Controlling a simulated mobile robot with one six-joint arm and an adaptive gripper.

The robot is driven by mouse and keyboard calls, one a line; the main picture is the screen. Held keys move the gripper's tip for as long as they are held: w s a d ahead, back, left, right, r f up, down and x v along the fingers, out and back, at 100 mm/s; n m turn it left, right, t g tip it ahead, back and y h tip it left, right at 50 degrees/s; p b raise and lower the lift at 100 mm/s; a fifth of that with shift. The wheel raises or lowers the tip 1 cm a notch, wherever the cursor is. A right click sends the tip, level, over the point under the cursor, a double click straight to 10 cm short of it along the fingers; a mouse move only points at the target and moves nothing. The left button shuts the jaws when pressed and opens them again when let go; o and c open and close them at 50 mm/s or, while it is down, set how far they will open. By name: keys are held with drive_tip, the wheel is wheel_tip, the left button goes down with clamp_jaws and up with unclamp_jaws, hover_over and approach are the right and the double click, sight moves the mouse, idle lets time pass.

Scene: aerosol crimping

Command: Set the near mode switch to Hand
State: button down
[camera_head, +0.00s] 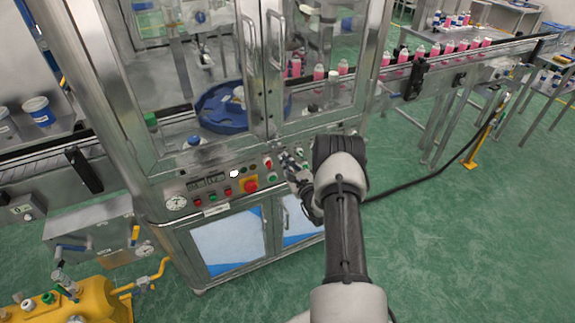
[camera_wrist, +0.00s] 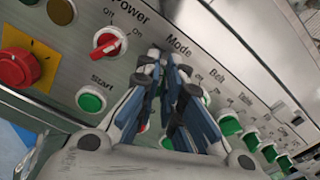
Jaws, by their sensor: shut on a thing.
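The control panel (camera_head: 215,188) sits on the front of the steel machine. In the wrist view, the label "Mode" (camera_wrist: 178,45) shows just above my fingertips. My gripper (camera_wrist: 166,66) reaches down to the panel right below that label, its fingers close together on the near mode switch. The fingers hide the switch, so its pointing direction cannot be read. In the head view my gripper (camera_head: 286,160) is at the right part of the panel, partly behind my wrist.
Left of my fingers are the red power switch (camera_wrist: 108,44), a green start button (camera_wrist: 91,99) and a red emergency stop (camera_wrist: 18,68) on a yellow plate. Several green buttons (camera_wrist: 230,125) lie close to the right. Glass doors with handles (camera_head: 272,60) stand above the panel.

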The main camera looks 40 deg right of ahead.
drive_tip(key=shift+n, duration=0.6)
drive_tip(key=shift+b, duration=0.3)
drive_tip(key=c, duration=1.7)
unclamp_jaws()
drive_tip(key=v, duration=1.2)
drive_tip(key=shift+a, duration=0.1)
